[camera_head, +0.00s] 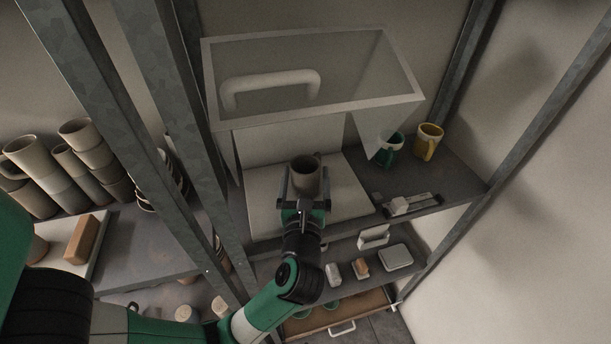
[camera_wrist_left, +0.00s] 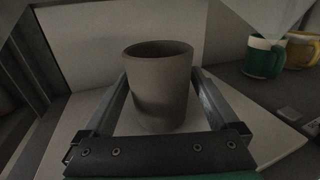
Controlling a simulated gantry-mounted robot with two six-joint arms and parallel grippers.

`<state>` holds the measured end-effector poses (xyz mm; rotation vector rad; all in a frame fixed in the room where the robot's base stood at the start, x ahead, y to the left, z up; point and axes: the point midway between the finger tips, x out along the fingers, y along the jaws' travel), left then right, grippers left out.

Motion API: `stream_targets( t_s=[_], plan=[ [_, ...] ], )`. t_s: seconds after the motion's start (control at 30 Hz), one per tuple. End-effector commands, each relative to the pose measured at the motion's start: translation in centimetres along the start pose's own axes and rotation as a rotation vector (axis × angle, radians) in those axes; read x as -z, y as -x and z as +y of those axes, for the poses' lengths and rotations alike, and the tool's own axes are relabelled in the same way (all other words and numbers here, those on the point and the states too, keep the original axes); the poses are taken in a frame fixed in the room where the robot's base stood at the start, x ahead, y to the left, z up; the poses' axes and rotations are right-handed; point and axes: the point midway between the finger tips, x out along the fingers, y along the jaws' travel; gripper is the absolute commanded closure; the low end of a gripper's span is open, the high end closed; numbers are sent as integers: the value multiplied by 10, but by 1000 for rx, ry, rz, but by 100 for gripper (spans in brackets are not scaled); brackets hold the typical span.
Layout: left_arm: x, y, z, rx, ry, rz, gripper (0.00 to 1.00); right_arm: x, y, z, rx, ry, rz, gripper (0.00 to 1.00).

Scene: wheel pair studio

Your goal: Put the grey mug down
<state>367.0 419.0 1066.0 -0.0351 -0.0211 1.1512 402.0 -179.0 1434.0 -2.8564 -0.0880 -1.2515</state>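The grey mug (camera_head: 305,178) is upright, over or on a pale board on the shelf. It also shows in the left wrist view (camera_wrist_left: 158,88), its opening upward. In the head view its handle is toward the back right. My left gripper (camera_head: 305,185) has one finger on each side of the mug; in the wrist view (camera_wrist_left: 160,90) the fingers run up to its edges. I cannot tell whether they press on it or stand slightly apart. Whether the mug's base touches the board is also unclear. My right gripper is not in view.
A clear hood with a white handle (camera_head: 270,85) is above and behind the mug. A green mug (camera_head: 390,149) and a yellow mug (camera_head: 429,141) stand right of the board. Grey uprights flank the shelf. Stacked cups (camera_head: 85,150) stand at left. An open drawer (camera_head: 335,312) is below.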

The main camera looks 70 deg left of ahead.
Motion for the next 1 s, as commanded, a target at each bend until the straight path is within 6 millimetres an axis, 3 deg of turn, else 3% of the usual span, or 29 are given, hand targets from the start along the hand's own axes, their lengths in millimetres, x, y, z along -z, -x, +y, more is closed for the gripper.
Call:
stream_targets(
  t_s=[0.37,0.8,1.0],
  plan=[
    [-3,6,-1,2,-1,0,0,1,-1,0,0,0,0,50],
    [-2,103,-2,7,1,0,0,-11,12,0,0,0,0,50],
    [-3,120,0,1,-1,1,0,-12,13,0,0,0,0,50]
  ],
)
